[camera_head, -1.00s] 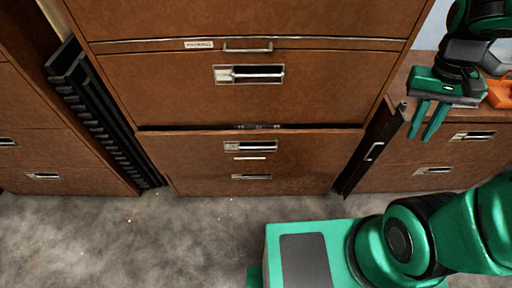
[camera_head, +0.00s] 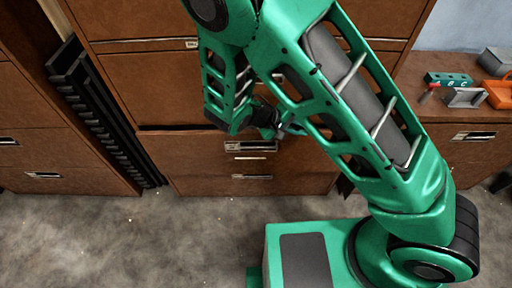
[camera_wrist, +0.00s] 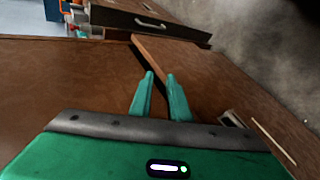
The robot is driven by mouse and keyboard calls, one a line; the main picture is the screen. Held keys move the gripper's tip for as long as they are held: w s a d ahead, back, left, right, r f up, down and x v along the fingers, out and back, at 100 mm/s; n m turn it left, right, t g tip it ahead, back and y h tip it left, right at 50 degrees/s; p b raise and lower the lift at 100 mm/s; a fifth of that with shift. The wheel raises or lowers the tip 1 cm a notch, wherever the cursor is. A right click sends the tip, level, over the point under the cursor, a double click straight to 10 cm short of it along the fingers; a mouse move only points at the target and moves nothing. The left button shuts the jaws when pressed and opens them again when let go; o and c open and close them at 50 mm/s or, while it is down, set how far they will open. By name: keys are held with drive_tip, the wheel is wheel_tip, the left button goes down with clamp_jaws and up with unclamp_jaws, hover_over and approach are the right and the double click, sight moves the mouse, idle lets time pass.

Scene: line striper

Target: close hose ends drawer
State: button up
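A brown drawer (camera_head: 185,155) in the lower part of the middle cabinet stands slightly out, with a dark gap along its top edge. I cannot read which drawer is labelled hose ends.
A black slotted rack (camera_head: 100,115) stands between the left and middle cabinets. The right cabinet (camera_head: 460,155) bears a green block, a grey part and an orange tool (camera_head: 498,92). The concrete floor (camera_head: 130,235) in front is clear.

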drive_tip(key=s+a+f+n+t, duration=0.1)
drive_tip(key=a+f+n+t, duration=0.45)
drive_tip(key=a+f, duration=0.4)
drive_tip(key=n+t+y, duration=0.3)
drive_tip(key=n+t, duration=0.1)
drive_tip(key=t, duration=0.2)
approach(257, 147)
drive_tip(key=shift+n, duration=0.25)
drive_tip(key=x, duration=1)
drive_tip(key=shift+w+f, duration=0.1)
drive_tip(key=shift+f, duration=0.2)
clamp_jaws()
drive_tip(key=shift+f, duration=0.1)
